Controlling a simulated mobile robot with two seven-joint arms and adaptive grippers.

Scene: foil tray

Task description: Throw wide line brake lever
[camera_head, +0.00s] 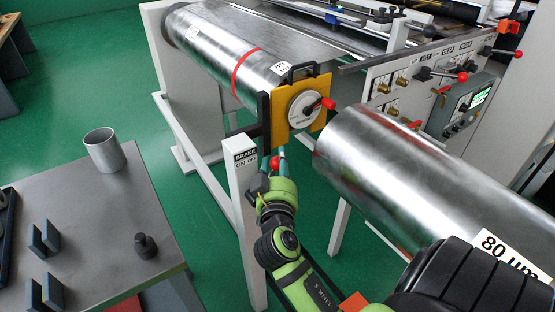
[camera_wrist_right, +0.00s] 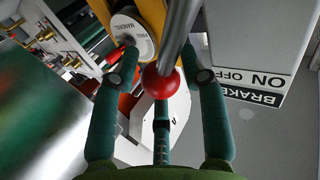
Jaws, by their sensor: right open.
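The brake lever shows in the right wrist view as a metal rod ending in a red ball knob (camera_wrist_right: 160,84). In the head view the red knob (camera_head: 275,163) sits beside a white post (camera_head: 245,185) labelled BRAKE, ON, OFF. My right gripper (camera_head: 277,156) is at the knob, with its green arm reaching up from below. In the wrist view the right gripper (camera_wrist_right: 160,62) is open, its fingers spread around the knob with gaps at both sides. Contact with the third finger below cannot be told. My left gripper is not in view.
Another roll labelled 80 µm (camera_head: 385,165) is at the right. A grey table (camera_head: 95,215) stands at the left.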

